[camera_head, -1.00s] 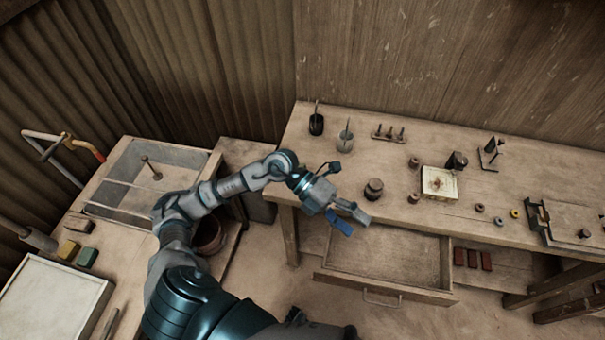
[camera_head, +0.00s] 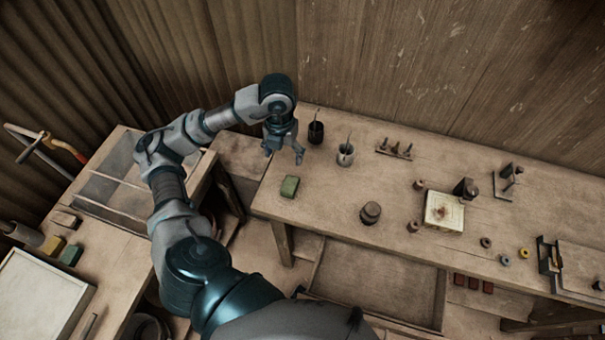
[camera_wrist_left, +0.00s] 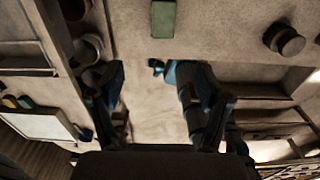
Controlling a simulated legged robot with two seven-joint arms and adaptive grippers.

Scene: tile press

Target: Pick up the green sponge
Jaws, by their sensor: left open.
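A green sponge (camera_head: 290,186) lies flat on the left end of the workbench, near its front edge. It also shows at the top of the left wrist view (camera_wrist_left: 163,18). My left gripper (camera_head: 283,154) is open and empty, with its fingers pointing down. In the head view it appears just above and behind the sponge, apart from it. In the left wrist view the two fingers (camera_wrist_left: 155,76) are spread, and the sponge lies beyond them. My right gripper is not in view.
Black and grey cups (camera_head: 346,155) and a pegged rack (camera_head: 394,149) stand behind right of the sponge. A round pot (camera_head: 370,213) stands to its right. An open drawer (camera_head: 375,290) is below. Another green block (camera_head: 71,255) and a yellow one lie on the left bench.

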